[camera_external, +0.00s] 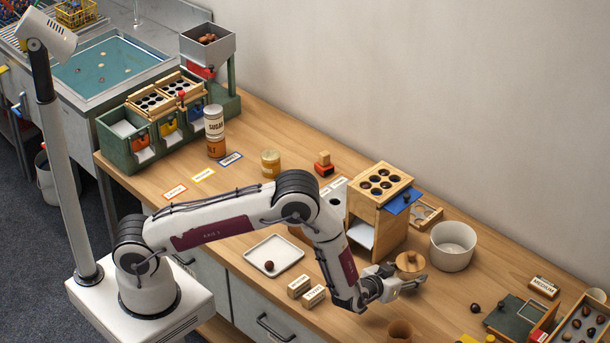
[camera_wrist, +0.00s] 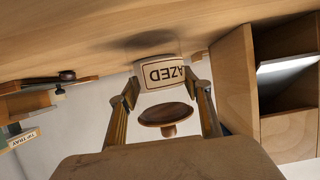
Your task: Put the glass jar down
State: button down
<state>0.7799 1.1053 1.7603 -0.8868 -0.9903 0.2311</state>
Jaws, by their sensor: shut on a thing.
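My gripper (camera_external: 412,281) is at the lower right of the external view, low over the wooden table. In the wrist view its two fingers (camera_wrist: 164,100) are either side of the glass jar, shut on it. The jar's clear body hardly shows. Its pale label (camera_wrist: 162,74), with letters ending in "AZED", appears upside down there. A round wooden lid with a knob (camera_wrist: 166,115) also shows between the fingers, and in the external view this lid (camera_external: 410,261) is just above the gripper. A dark shadow lies on the table near the jar; whether its base touches the wood I cannot tell.
A white pot (camera_external: 452,246) stands right of the gripper. A wooden stand with a holed top (camera_external: 381,187) is behind. Small labelled blocks (camera_external: 306,291) and a white tray (camera_external: 274,255) with one chestnut lie left. A loose chestnut (camera_external: 475,308) is at right.

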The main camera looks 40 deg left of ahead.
jog(key=c, duration=1)
grip_release()
jog(key=shift+r, duration=0.15)
jog(key=v, duration=1.2)
